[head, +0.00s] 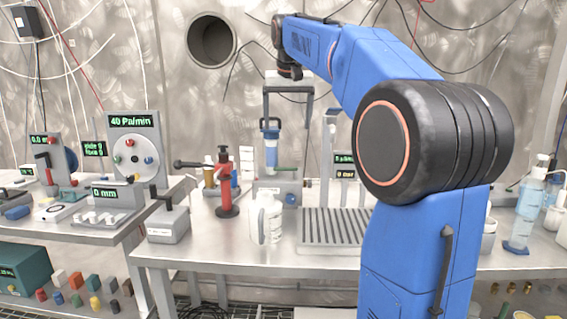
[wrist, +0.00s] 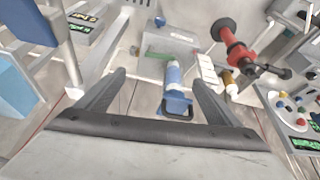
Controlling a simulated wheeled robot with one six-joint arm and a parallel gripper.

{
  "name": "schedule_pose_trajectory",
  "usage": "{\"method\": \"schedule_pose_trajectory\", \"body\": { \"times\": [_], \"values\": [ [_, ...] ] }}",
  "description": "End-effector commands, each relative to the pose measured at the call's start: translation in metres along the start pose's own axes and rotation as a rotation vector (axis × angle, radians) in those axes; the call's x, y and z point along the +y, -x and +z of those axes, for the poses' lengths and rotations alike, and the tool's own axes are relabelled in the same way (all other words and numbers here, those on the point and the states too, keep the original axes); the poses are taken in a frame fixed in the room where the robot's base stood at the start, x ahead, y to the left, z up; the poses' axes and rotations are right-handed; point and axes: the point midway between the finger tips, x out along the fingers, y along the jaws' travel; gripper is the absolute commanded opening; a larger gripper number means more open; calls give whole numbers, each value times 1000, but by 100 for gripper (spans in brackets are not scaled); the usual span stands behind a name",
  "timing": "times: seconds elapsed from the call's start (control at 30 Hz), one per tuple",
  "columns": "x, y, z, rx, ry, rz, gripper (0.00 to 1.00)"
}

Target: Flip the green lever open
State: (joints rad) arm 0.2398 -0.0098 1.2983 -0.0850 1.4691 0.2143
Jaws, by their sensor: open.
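The green lever (head: 284,169) is a small bar lying roughly level at the foot of a blue-and-white filter cylinder (head: 271,150), on a grey box-shaped base (head: 268,188). In the wrist view the green lever (wrist: 152,49) shows beyond my fingers, left of the cylinder's far end. The cylinder (wrist: 174,80) has a blue cap with a dark loop handle (wrist: 178,108). My gripper (head: 288,122) points down above the cylinder, its fingers spread. In the wrist view my gripper (wrist: 158,78) is open and empty, and the cylinder shows between its fingers. The gripper appears apart from the lever.
A red hand-pump-like stand (head: 225,185) and a gold-brown bottle (head: 209,175) stand left of the base. A white jug (head: 266,218) stands in front. A ribbed grey tray (head: 333,228) lies at right, with display units (head: 344,165) behind it.

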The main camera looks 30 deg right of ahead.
Motion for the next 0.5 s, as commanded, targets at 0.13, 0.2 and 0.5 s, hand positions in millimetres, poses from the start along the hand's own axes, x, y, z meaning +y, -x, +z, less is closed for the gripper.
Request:
{"method": "schedule_pose_trajectory", "body": {
  "times": [0.13,0.2,0.5],
  "values": [
    [0,-23,1,-4,0,1,87],
    [0,-35,1,-3,-1,1,87],
    [0,-88,1,-3,-1,1,87]
  ]
}}
